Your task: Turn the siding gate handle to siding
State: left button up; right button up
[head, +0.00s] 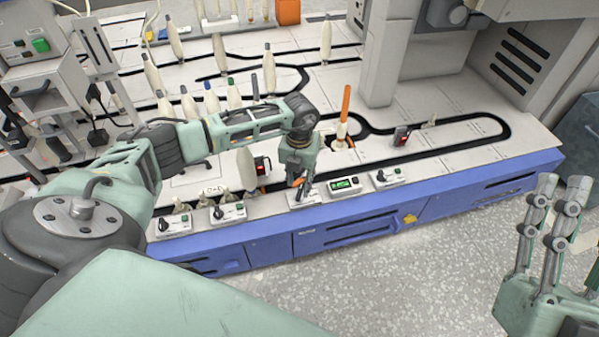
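My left gripper (303,185) points down at a small white control box (303,200) on the front edge of the bench. A dark part, perhaps the siding gate handle, shows at its fingertips; the fingers hide most of it. I cannot tell whether the fingers are apart, touching it or shut on it. The handle's position and any lettering cannot be read. My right gripper (562,182) is at the far right, over the floor, with its fingers up, apart and empty.
Other control boxes stand along the front edge: two at left (174,225) (228,213), a green-display box (345,186) and another (388,178) at right. Black tracks (455,120) cross the bench. Upright bobbins, one with an orange top (345,105), stand behind my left arm.

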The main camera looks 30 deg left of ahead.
aim_at(300, 190)
pick_arm(q)
notch_tip(300, 190, up, 7)
jog(key=shift+r, duration=0.2)
dwell(0.5)
